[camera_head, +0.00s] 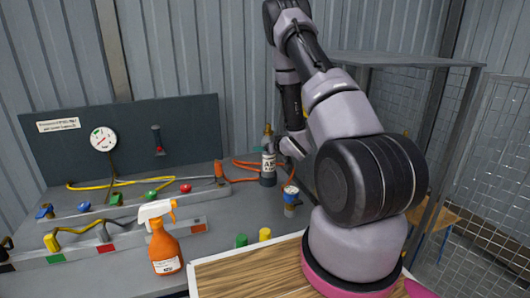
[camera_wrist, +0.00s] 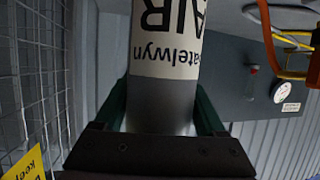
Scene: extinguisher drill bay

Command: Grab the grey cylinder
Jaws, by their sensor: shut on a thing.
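The grey cylinder (camera_head: 268,179) has a white label with "AIR" on it and a valve on top. It is upright at the back of the grey bench, and its base looks to be at the bench top; I cannot tell if it touches. My gripper (camera_wrist: 161,98) is shut on it, with one green-edged finger on each side of the grey body in the wrist view (camera_wrist: 160,108). In the head view my gripper reaches it from the right and is partly hidden by my arm.
An orange spray bottle (camera_head: 166,250) stands at the front of the bench (camera_head: 215,243). A small labelled can (camera_head: 291,201) is close to the cylinder's right. Orange hose (camera_head: 243,163) lies behind and beside it. A gauge panel (camera_head: 190,120) stands behind; a mesh fence (camera_head: 495,150) is at right.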

